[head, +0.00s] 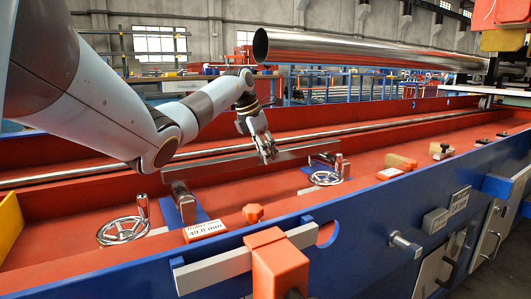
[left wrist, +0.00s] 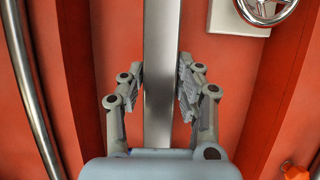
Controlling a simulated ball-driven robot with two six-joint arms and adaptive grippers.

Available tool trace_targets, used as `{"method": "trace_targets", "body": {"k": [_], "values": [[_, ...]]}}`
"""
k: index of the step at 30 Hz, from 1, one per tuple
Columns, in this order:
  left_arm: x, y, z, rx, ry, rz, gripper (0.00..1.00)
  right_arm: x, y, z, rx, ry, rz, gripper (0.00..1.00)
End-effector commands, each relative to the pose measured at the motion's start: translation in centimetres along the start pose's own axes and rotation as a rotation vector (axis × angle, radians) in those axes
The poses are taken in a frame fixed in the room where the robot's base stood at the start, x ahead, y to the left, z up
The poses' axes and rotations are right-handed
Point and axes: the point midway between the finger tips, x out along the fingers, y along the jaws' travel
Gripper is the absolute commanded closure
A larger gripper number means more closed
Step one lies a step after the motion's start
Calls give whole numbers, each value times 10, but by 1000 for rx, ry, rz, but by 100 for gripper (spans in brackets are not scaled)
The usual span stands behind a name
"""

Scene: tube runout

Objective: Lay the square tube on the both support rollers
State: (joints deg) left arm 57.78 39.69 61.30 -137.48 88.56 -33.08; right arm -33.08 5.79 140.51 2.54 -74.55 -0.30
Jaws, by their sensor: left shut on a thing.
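The square tube (head: 217,164) is a long grey metal bar lying roughly level, lengthwise over the red trough. My left gripper (head: 266,153) reaches down onto it near its middle and is shut on it. In the left wrist view the tube (left wrist: 158,45) runs between the two fingers (left wrist: 160,85). One support roller (head: 184,201) is near the tube's left end, and another support roller (head: 323,160) is near its right end, both on blue bases. I cannot tell whether the tube touches either roller. My right gripper is not in view.
Handwheels (head: 123,231) and (head: 327,178) stand beside the rollers. A "roller 49.0 mm" block (head: 205,230) and an orange knob (head: 253,213) are in front. A blue front wall (head: 350,220) bounds the trough. A large round pipe (head: 350,48) hangs behind.

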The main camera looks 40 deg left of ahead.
Motion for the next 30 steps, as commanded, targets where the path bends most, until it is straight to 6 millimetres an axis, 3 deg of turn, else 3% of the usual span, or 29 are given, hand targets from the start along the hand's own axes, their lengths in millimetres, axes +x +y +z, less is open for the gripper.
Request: {"method": "trace_targets", "body": {"k": [24,25,30], "values": [[9,0,-3,1,-3,2,100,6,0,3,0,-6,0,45],[9,0,-3,1,-3,2,66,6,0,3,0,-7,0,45],[10,0,-4,0,-2,1,44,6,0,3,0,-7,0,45]]}}
